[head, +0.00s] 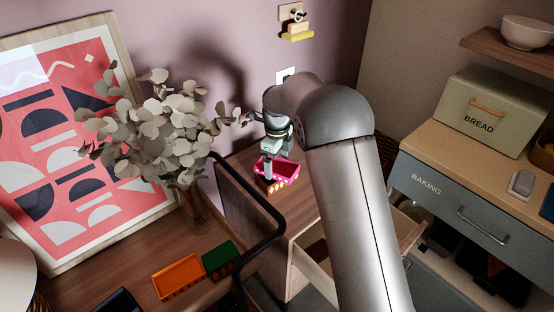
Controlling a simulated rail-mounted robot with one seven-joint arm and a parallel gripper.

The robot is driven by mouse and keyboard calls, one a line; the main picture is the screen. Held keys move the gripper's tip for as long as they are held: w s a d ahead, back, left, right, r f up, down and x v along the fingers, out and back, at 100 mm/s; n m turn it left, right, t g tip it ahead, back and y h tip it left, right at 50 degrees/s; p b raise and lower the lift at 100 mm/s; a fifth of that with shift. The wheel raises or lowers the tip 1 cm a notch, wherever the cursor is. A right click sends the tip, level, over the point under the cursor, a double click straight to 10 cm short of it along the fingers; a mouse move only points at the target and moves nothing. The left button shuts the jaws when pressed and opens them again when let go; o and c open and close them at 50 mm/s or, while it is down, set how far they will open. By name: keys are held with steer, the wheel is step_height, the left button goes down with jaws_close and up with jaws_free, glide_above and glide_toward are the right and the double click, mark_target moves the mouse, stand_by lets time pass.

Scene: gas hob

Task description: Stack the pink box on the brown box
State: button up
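The pink box (287,178) is a small open tray on the wooden cabinet top by the wall. The far finger and any grip are too small or hidden to tell.
An orange box (179,276) and a green box (220,260) lie on the lower wooden surface at left. A black chair frame (247,184) stands in front of the cabinet. A leafy plant (165,130) is left of my gripper. A drawer (318,262) stands open below.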

mark_target(279, 171)
step_height(279, 171, up, 13)
steer(key=p, duration=0.1)
steer(key=shift+r, duration=0.15)
stand_by(0.4)
steer(key=s+d+r+n, duration=0.2)
steer(key=s+d+n, duration=0.7)
steer(key=s+d, duration=0.3)
steer(key=s+d+f+n, duration=0.2)
steer(key=s+n, duration=0.2)
steer(key=s, duration=0.4)
steer(key=s+d+f+n, duration=0.2)
steer(key=s+n, duration=0.3)
steer(key=s, duration=0.3)
steer(key=s+d+f+n, duration=0.2)
steer(key=s+n, duration=0.2)
steer(key=s, duration=0.3)
steer(key=shift+s+f+n, duration=0.25)
steer(key=shift+s+n, duration=0.15)
steer(key=shift+d, duration=0.1)
